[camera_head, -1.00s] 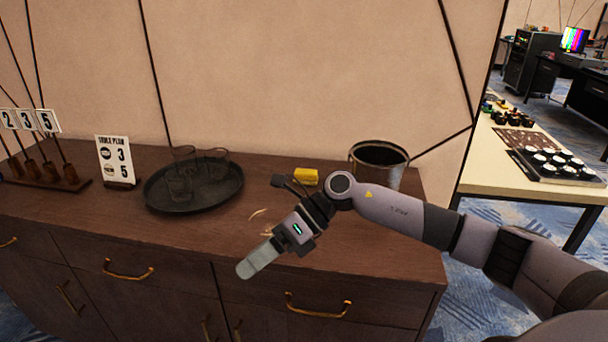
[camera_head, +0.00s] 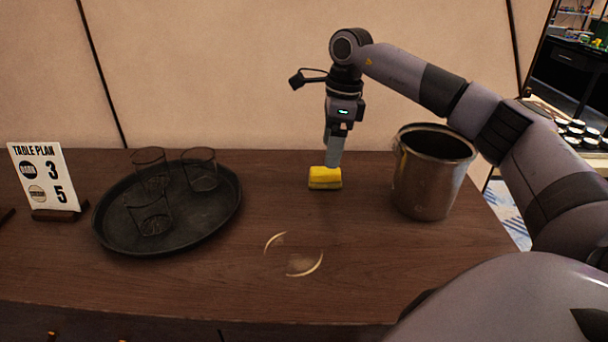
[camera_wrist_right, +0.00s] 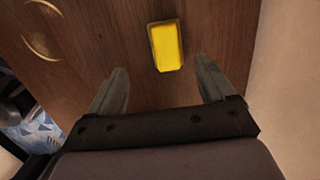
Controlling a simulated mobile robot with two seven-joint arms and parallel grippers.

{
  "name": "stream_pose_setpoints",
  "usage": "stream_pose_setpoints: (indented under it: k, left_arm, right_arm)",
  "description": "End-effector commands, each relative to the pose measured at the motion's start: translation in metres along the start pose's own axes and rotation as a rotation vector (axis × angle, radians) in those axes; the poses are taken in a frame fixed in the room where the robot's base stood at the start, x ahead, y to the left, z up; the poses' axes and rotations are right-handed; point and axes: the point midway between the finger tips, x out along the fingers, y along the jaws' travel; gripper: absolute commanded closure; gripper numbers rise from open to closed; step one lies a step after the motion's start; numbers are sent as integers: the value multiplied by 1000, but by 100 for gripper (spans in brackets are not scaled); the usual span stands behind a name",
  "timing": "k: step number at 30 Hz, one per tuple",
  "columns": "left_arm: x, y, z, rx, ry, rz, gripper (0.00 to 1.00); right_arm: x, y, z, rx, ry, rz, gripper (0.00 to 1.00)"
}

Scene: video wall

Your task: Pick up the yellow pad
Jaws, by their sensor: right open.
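The yellow pad (camera_head: 325,178) lies on the wooden cabinet top, left of the metal bucket. It looks like a small block with a darker layer underneath. My right gripper (camera_head: 333,162) points down right at the pad in the head view, its fingers overlapping the pad's back edge. In the right wrist view, the pad (camera_wrist_right: 166,46) lies ahead of the open fingers (camera_wrist_right: 162,82), between their lines, with nothing held. Whether the fingertips touch the pad cannot be told. My left gripper is not in view.
A metal bucket (camera_head: 428,185) stands close on the right. A dark round tray (camera_head: 118,235) with several glasses is on the left, beside a table plan sign (camera_head: 47,178). Pale curved marks (camera_head: 304,266) are on the cabinet top in front. The wall is close behind.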

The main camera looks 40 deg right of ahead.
Motion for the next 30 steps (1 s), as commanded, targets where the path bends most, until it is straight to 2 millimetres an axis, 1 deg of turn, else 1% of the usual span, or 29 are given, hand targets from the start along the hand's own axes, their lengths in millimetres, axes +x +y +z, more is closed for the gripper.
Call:
stream_pose_setpoints:
  k: [1,5,8,13,18,21,29,30]
  left_arm:
    - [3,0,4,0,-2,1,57]
    - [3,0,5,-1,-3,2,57]
    - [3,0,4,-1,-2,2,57]
    - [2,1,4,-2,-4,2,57]
    - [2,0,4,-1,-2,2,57]
    - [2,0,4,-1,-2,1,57]
    - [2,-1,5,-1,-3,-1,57]
    - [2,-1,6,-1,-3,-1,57]
  right_arm:
    - [4,-1,-2,2,3,-2,17]
    - [8,-1,-4,3,7,-3,17]
    - [16,-1,-4,3,8,-3,17]
    - [37,-2,-4,3,7,-2,17]
    - [63,-3,-5,2,7,-2,17]
    - [73,-3,-6,2,6,-2,17]
    - [75,-3,-5,2,5,-3,17]
    - [75,-3,-5,2,5,-3,27]
